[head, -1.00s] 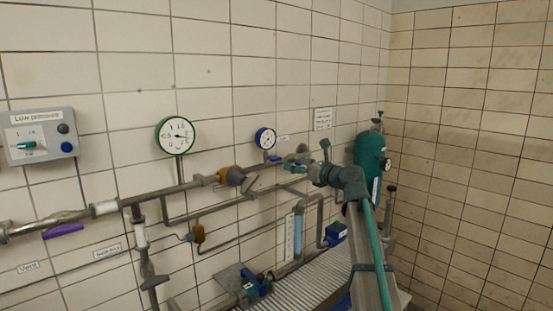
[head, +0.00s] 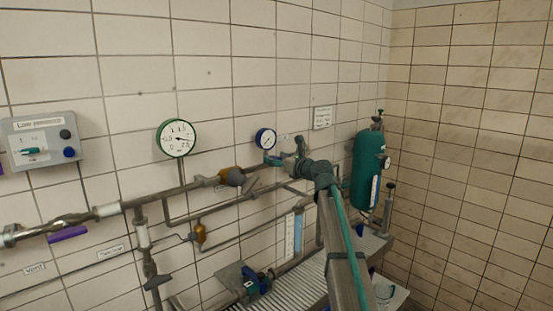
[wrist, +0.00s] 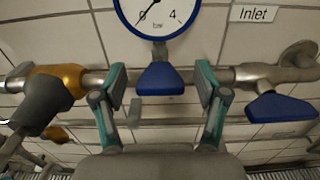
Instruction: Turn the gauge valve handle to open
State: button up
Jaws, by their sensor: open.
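The gauge valve handle (wrist: 160,78) is a blue lever on the pipe, directly below the round blue-rimmed pressure gauge (wrist: 158,14). In the wrist view my gripper (wrist: 160,84) is open, with one teal-padded finger on each side of the handle. Gaps show between the handle and both pads. In the head view my gripper (head: 285,155) is at the wall pipe, just right of and below the small blue gauge (head: 265,138). There the arm and gripper hide the handle.
A second blue handle (wrist: 282,107) sits right, below the "Inlet" label (wrist: 254,14). A brass fitting with a grey lever (wrist: 48,100) is at left. Another pipe runs behind, lower. A green cylinder (head: 367,165) stands right of my arm in the head view.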

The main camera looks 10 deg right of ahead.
jog(key=c, duration=1.2)
jog(key=shift+o, duration=0.2)
jog(key=shift+n+b, duration=0.3)
jog(key=shift+b, duration=0.05)
jog(key=shift+f+n+b, duration=0.2)
jog(key=shift+n+b, duration=1)
jog(key=shift+b, duration=0.05)
jog(key=n+b, duration=0.5)
jog(key=shift+a+f, duration=0.1)
jog(key=n+b, duration=0.5)
jog(key=shift+s+a+f+n+b, duration=0.1)
jog(key=shift+n+b, duration=0.3)
jog(key=n+b, duration=0.3)
jog(key=n, duration=0.1)
jog(key=shift+b, duration=0.35)
jog(key=shift+n, duration=0.3)
